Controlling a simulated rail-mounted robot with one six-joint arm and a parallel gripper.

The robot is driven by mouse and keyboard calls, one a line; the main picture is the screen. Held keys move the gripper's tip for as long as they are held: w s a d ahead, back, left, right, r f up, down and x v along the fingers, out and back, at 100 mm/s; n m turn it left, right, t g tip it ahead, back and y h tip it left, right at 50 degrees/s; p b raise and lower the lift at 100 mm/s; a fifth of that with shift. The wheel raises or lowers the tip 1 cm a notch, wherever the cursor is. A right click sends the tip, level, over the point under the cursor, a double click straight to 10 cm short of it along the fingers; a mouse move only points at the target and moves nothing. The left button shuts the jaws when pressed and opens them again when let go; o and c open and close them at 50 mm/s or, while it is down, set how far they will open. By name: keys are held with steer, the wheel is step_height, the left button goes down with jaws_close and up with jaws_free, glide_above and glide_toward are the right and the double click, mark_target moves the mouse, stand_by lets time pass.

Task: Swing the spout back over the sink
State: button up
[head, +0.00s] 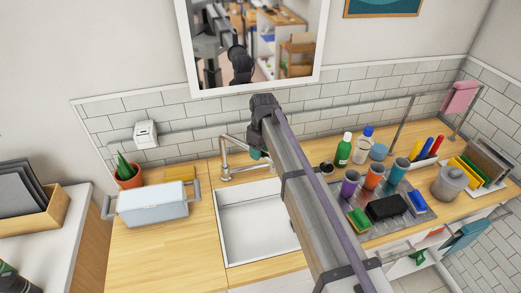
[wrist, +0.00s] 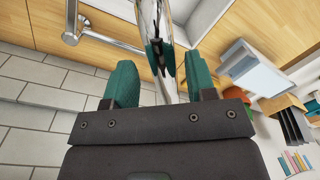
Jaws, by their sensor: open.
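The chrome tap with its spout (head: 238,143) stands behind the white sink (head: 232,235). The spout reaches right from its upright, close to the sink's back edge. My gripper (head: 259,154) is near the spout's free end, partly hidden by my arm. In the wrist view my gripper (wrist: 162,82) is open, with its two green fingers apart. The shiny spout (wrist: 152,18) passes between them. I cannot tell whether either finger touches it. The white sink (wrist: 208,15) shows at the top of the wrist view.
Bottles, cups and a tray of sponges (head: 388,208) crowd the counter on the right. The tiled wall (head: 195,115) is close behind the tap.

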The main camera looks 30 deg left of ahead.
step_height(320, 180, up, 11)
steer(key=p, duration=1)
steer(key=shift+w+p, duration=0.35)
steer(key=shift+p, duration=0.05)
steer(key=shift+f, duration=0.15)
steer(key=s+d+f+m+b, duration=0.3)
steer(key=d+f+m+b, duration=0.3)
steer(key=d, duration=1.3)
steer(key=s+d+f+m+b, duration=0.3)
steer(key=d+f+b, duration=0.6)
steer(key=d, duration=1)
steer(key=s+d+f+m+b, duration=0.4)
steer(key=d+f+m+b, duration=0.3)
steer(key=d, duration=1.2)
steer(key=shift+d+f+m+t, duration=0.2)
steer(key=shift+m+t, duration=0.2)
steer(key=shift+m, duration=0.4)
